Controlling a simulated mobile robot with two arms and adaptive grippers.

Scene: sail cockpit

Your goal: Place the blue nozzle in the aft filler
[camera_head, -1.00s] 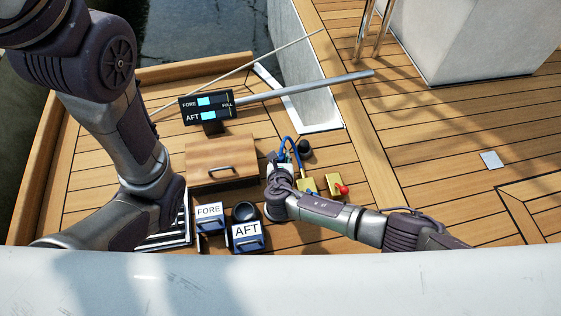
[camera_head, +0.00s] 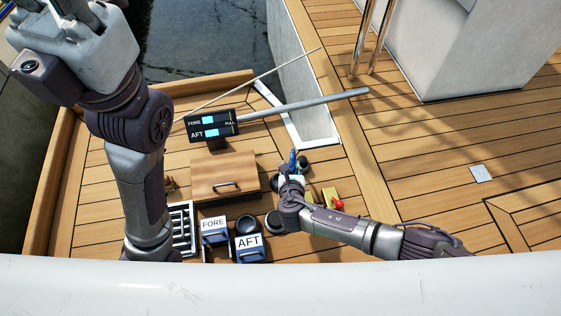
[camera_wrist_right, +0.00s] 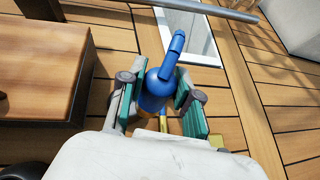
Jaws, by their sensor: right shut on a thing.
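The blue nozzle (camera_head: 292,159) is in my right gripper (camera_head: 290,176), above the deck to the right of the wooden box. In the right wrist view the blue nozzle (camera_wrist_right: 154,90) stands between the green-padded fingers of my right gripper (camera_wrist_right: 158,98), its spout angled up and right. The aft filler (camera_head: 248,242) is a dark blue block labelled AFT with a round black opening on top, left of and nearer than my right gripper. My left gripper (camera_head: 75,40) is raised at the upper left; its fingertips are cut off.
The FORE filler (camera_head: 213,231) stands left of AFT. The wooden box (camera_head: 223,175) lies behind them, with a FORE/AFT gauge display (camera_head: 211,125) beyond. A dark round piece (camera_head: 273,221) sits beside AFT. A red-topped yellow block (camera_head: 332,199) is right of my gripper.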

